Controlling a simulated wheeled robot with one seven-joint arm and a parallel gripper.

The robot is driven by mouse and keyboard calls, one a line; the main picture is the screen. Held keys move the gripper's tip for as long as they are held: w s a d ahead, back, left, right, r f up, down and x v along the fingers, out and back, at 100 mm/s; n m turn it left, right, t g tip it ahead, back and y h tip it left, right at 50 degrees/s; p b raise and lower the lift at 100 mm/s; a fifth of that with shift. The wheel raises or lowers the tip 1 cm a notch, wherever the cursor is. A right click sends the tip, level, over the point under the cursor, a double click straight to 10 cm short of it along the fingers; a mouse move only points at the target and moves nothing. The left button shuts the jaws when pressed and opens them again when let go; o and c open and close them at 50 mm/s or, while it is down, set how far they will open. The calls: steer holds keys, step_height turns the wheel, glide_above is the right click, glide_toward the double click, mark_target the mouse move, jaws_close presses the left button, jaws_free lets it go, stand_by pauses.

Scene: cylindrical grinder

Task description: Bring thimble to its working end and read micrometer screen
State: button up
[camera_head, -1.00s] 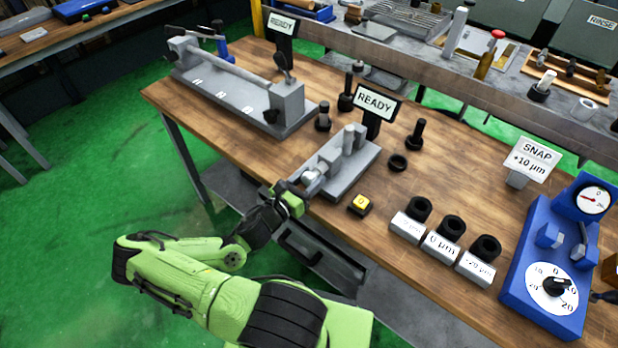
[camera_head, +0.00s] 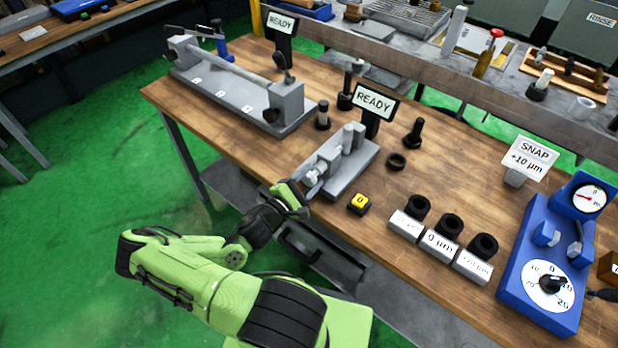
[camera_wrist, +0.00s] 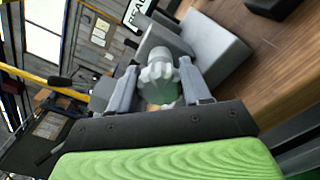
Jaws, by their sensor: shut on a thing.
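The micrometer fixture (camera_head: 352,170) is a grey block device on the front part of the wooden bench. Its knobbed grey thimble (camera_wrist: 160,82) points toward my gripper in the wrist view. My gripper (camera_wrist: 163,100) is shut on the thimble, with one finger on each side of it; it also shows at the front end of the fixture in the head view (camera_head: 306,192). The screen (camera_head: 375,101) behind the fixture reads READY. In the wrist view only part of a sign (camera_wrist: 138,12) shows.
A yellow button (camera_head: 359,203) marked 0 sits right of the fixture. Several black rings stand behind labelled blocks (camera_head: 440,246). A blue dial gauge (camera_head: 548,262) is at the right, and a longer grey fixture (camera_head: 235,95) with its own READY sign (camera_head: 282,23) is at the back left.

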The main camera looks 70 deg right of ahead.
steer(key=m, duration=0.4)
steer(key=shift+m, duration=0.3)
steer(key=m, duration=0.2)
steer(key=m+b, duration=0.1)
steer(key=m, duration=0.1)
steer(key=shift+s+f+m, duration=0.1)
steer(key=shift+f+m, duration=0.1)
steer(key=shift+m, duration=0.1)
steer(key=m+b, duration=0.2)
steer(key=m, duration=0.2)
steer(key=shift+f+m, duration=0.1)
steer(key=shift+m, duration=0.2)
steer(key=shift+f+m+b, duration=0.1)
steer(key=shift+m+b, duration=1.3)
steer(key=shift+m, duration=0.7)
steer(key=o, duration=1)
